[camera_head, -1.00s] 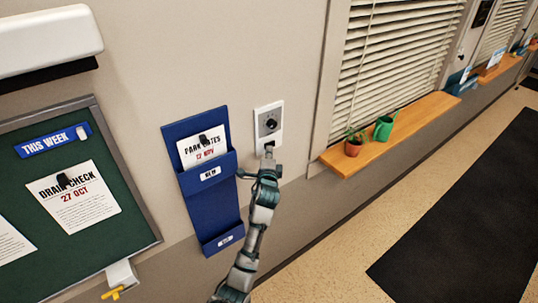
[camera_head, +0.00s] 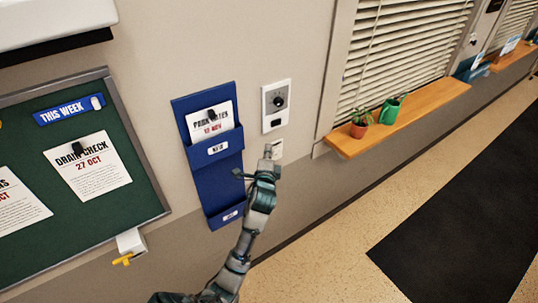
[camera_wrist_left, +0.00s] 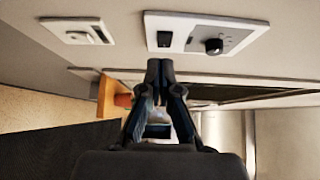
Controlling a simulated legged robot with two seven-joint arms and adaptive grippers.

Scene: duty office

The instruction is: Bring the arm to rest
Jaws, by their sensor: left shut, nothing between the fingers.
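My left gripper (camera_head: 268,152) is in front of the wall, just below the white wall panel (camera_head: 276,106) with a black dial and a dark switch. In the left wrist view the gripper (camera_wrist_left: 160,65) is shut and empty, its fingertips just below the panel (camera_wrist_left: 205,35) in the picture. I cannot tell whether it touches the wall. My left arm rises from the bottom of the head view. My right gripper is not in view.
A blue wall pocket (camera_head: 226,165) holding a card hangs left of the arm. A green notice board (camera_head: 115,215) hangs further left. A wooden sill (camera_head: 425,110) with a potted plant (camera_head: 360,122) and a green watering can (camera_head: 391,109) juts out at right. A dark mat (camera_head: 465,220) covers the floor.

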